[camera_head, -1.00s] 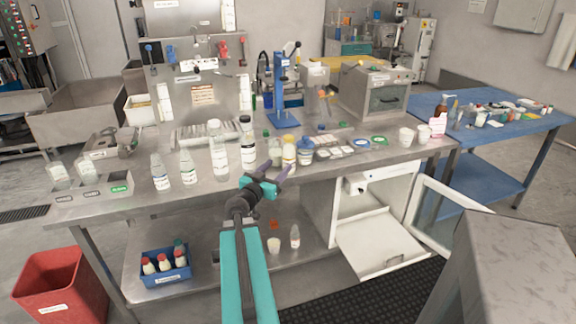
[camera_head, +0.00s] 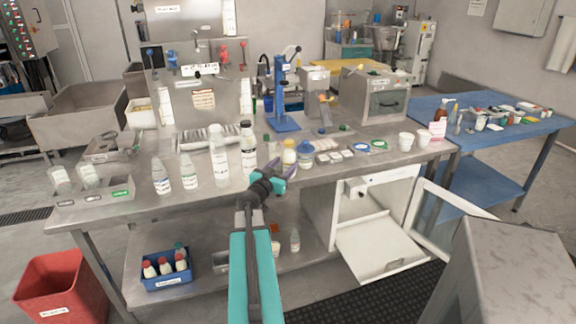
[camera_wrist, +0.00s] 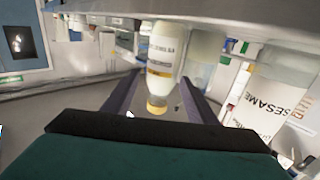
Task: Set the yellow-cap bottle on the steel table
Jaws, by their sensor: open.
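The yellow-cap bottle (camera_head: 289,155) stands upright on the steel table (camera_head: 215,202), near its front edge. My gripper (camera_head: 279,171) is in front of it and slightly to its left, at about the height of the tabletop. In the wrist view, which looks upside down, the bottle (camera_wrist: 163,52) lies in line with the gap between my two dark fingers (camera_wrist: 158,92), with its yellow cap toward the bottom of the picture. My gripper is open. I cannot tell whether the bottle is between the fingers or just beyond them.
A blue-capped jar (camera_head: 305,155) stands close to the right. A tall black-capped bottle (camera_head: 248,152) and white-capped bottle (camera_head: 218,155) stand to the left. A bottle labelled SESAME (camera_wrist: 270,95) shows beside my fingers. An open white cabinet door (camera_head: 440,215) juts out at the right.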

